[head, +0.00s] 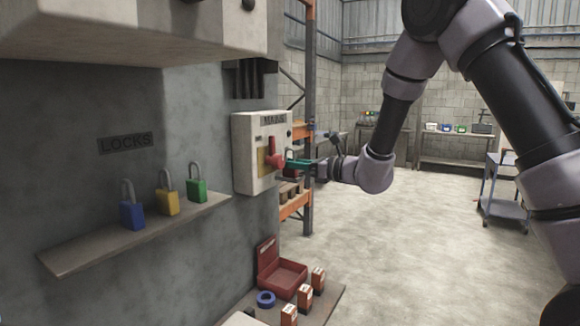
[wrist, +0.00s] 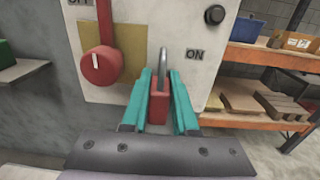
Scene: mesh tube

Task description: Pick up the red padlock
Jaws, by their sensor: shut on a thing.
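The red padlock (wrist: 158,104) shows in the wrist view between the two teal fingers of my gripper (wrist: 164,92). Its body is red, and its grey shackle (wrist: 163,58) points up. My gripper is shut on the padlock, in front of the white MAINS switch box (head: 245,160). In the head view my gripper (head: 297,162) is at the right side of the box front, beside the red switch handle (head: 273,155). In the wrist view the red handle (wrist: 100,62) is left of the padlock. Whether the padlock touches the box is unclear.
A LOCKS shelf (head: 90,250) on the left wall bears blue (head: 131,213), yellow (head: 167,200) and green (head: 197,188) padlocks. Below are an open red case (head: 281,275), a blue tape roll (head: 265,299) and small boxes. An orange rack (head: 308,130) stands behind the box. Open floor lies right.

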